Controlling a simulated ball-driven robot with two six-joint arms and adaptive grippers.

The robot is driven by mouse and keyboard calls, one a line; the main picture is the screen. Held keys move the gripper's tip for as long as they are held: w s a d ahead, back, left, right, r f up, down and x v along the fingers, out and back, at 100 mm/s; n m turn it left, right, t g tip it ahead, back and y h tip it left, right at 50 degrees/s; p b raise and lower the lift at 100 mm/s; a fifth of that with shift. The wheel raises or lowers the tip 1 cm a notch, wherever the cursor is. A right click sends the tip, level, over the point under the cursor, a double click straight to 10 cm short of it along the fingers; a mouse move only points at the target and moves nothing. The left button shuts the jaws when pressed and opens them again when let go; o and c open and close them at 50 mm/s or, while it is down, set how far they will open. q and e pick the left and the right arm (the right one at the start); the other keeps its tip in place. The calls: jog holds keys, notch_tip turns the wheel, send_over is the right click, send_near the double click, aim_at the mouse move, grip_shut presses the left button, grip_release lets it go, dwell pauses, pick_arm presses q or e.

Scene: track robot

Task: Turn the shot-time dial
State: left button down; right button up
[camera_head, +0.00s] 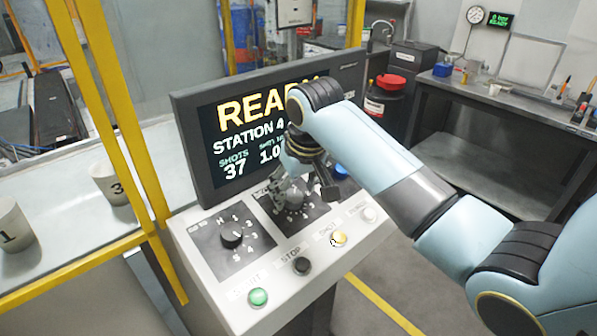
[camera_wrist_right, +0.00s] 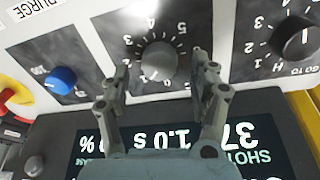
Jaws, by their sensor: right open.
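The shot-time dial (camera_wrist_right: 158,60) is a round grey knob on a dark plate with a numbered scale, in the upper middle of the right wrist view. My right gripper (camera_wrist_right: 160,66) is open, with one finger on each side of the dial. I cannot tell whether either finger touches it. In the head view my right gripper (camera_head: 292,190) is over the middle plate of the console and largely hides the dial there. The screen (camera_head: 245,135) reads READY, STATION 4, 37 shots and a time starting 1.0. My left gripper is out of view.
A black dial (camera_head: 232,235) is left of the middle plate, and a blue knob (camera_wrist_right: 61,80) is on its other side. Green (camera_head: 258,297), black (camera_head: 302,266) and yellow (camera_head: 340,238) buttons line the console's front. Yellow posts (camera_head: 115,110) and cups stand at left.

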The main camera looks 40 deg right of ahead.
jog(key=v, duration=1)
jog(key=shift+r, duration=0.2)
jog(key=shift+s, duration=0.1)
